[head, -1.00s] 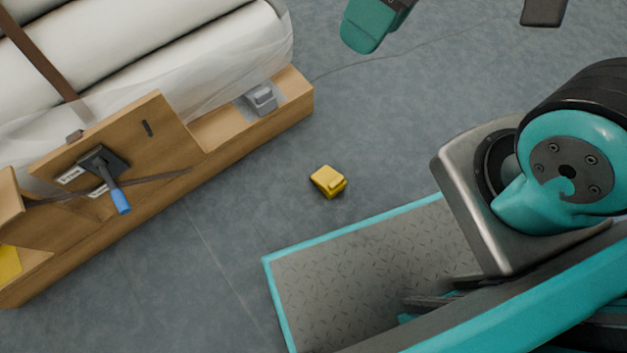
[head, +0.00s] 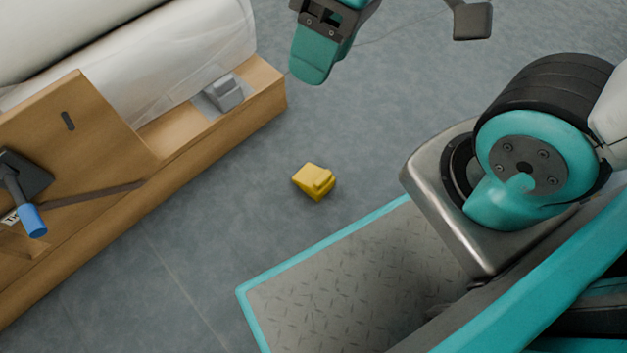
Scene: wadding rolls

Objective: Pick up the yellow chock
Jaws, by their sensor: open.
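The yellow chock (head: 314,181) lies on the grey floor near the middle of the head view, with bare floor around it. Part of my gripper (head: 325,45), with a teal, rounded end, shows at the top edge, above the chock in the picture and apart from it. A dark flat piece (head: 472,20) on a thin link also shows at the top edge, to the right. My gripper is open and holds nothing that I can see. The rest of it is cut off by the top edge.
A wooden rack (head: 215,128) with white wadding rolls (head: 190,55) stands at left. A grey block (head: 224,92) sits on its end; a blue-handled tool (head: 32,220) is at far left.

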